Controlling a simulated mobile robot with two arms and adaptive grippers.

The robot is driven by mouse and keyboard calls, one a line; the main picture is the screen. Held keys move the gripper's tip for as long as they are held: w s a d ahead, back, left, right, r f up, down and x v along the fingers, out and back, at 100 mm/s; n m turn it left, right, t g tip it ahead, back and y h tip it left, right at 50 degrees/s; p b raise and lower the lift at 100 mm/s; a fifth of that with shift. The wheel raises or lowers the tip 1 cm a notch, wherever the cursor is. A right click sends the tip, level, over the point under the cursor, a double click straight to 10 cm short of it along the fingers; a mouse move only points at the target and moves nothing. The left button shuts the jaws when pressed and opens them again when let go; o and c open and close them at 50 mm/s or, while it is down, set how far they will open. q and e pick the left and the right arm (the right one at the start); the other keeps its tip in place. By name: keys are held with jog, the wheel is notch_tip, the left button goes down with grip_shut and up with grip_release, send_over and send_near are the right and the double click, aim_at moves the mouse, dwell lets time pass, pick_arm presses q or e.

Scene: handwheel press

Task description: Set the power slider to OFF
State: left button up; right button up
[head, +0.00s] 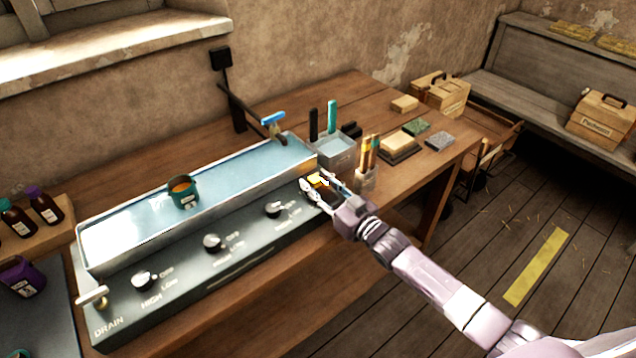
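A long bath unit with a dark sloped control panel (190,265) stands on the wooden table. A small yellow piece (318,179), which looks like the power slider, shows at the panel's far right end on a dark patch. My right gripper (315,181) reaches it from the lower right. Its two fingers are apart, one on each side of the yellow piece, and I cannot tell whether they touch it. The gripper hides part of the slider's surround, and its OFF marking cannot be read. My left gripper is not in view.
Three black knobs (213,243) line the panel to the left, with a drain valve (93,297) at its left end. A brush holder (366,178) stands close to the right gripper. The floor at right is mostly open.

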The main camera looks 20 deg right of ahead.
grip_shut()
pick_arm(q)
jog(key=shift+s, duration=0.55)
pick_arm(e)
jog(key=shift+s, duration=0.1)
